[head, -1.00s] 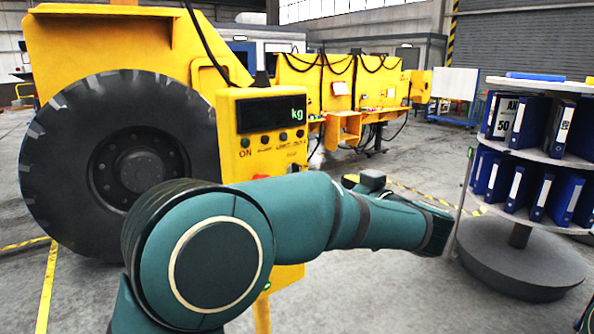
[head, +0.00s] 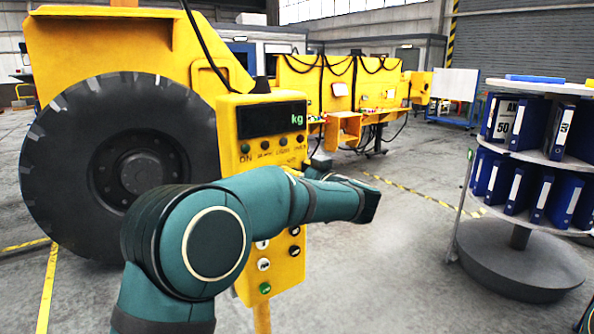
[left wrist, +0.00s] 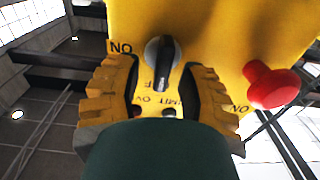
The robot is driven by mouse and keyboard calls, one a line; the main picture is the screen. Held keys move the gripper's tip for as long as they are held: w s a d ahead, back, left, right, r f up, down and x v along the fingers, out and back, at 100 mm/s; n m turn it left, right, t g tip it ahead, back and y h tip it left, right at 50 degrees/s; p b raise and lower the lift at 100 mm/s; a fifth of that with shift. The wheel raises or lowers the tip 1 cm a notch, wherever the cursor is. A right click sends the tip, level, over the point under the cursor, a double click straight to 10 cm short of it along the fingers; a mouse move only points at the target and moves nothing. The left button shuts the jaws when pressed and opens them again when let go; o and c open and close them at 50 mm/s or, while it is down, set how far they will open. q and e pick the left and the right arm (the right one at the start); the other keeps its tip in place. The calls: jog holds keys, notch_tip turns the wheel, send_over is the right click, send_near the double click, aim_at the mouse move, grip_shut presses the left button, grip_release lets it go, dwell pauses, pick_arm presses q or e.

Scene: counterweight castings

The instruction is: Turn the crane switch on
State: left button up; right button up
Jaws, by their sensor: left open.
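In the left wrist view a black rotary switch (left wrist: 163,65) with a grey round base sits on a yellow panel. Marks reading like "NO" and "OFF" lie beside it, turned over in this view. My left gripper (left wrist: 160,72) is open, its two ridged fingers on either side of the switch; I cannot tell whether either touches it. In the head view the yellow control box (head: 232,125) has a "kg" display. My left arm crosses in front of the box, and its gripper is mostly hidden at the box's right side. The switch is not visible there.
A red mushroom button (left wrist: 270,85) sticks out right of the switch. A large black wheel (head: 125,170) stands left of the box. A round shelf stand (head: 515,255) with blue binders is at the right. Open floor lies between box and stand.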

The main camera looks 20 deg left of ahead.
pick_arm(q)
jog(key=shift+w, duration=0.1)
grip_shut()
dwell(0.3)
jog(key=shift+m+b, duration=0.75)
jog(key=shift+m, duration=0.15)
jog(key=shift+w+d+f+m+b, duration=0.15)
jog(key=shift+m+b, duration=0.3)
jog(key=shift+m, duration=0.35)
jog(key=shift+w+d+f+m+p, duration=0.1)
jog(key=shift+w+f+m+p, duration=0.15)
jog(key=shift+m, duration=2.15)
jog(key=shift+w+d+f+m+p, duration=0.1)
jog(key=shift+m+p, duration=0.2)
jog(key=shift+m, duration=2.1)
jog(key=shift+w+d+f+m+p, duration=0.1)
jog(key=shift+f+m+p, duration=0.15)
jog(key=shift+m, duration=2.15)
